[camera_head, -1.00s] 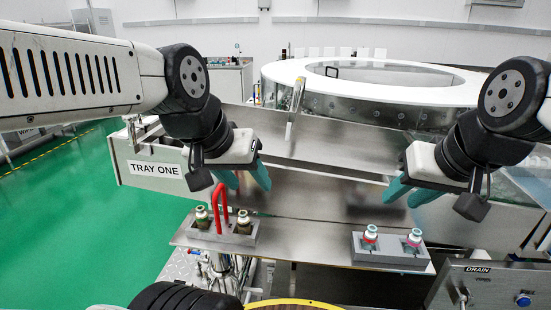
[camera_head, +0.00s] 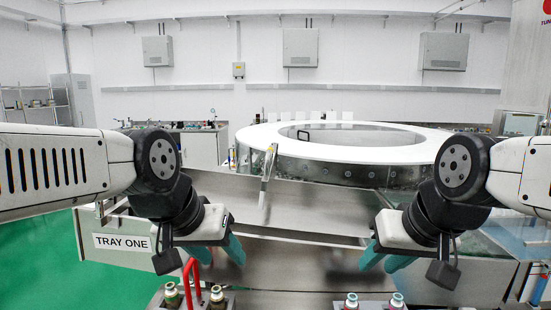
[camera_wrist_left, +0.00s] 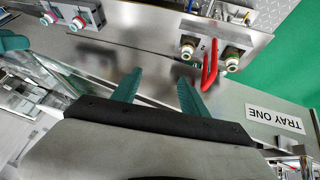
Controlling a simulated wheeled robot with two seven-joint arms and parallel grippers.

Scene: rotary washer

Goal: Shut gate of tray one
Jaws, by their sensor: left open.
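Tray one is a long metal tray (camera_head: 310,205) with a "TRAY ONE" label (camera_head: 122,243) on its left end. A narrow upright metal plate (camera_head: 267,168) stands at its back edge, near the white ring; I cannot tell whether it is the gate. My left gripper (camera_head: 222,262) is open and empty, pointing down over the left part of the tray. In the left wrist view its teal fingers (camera_wrist_left: 160,78) are apart with nothing between them. My right gripper (camera_head: 377,268) is open and empty over the right part of the tray.
The large white ring (camera_head: 240,138) of the washer lies behind the tray. Green floor is open at left.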

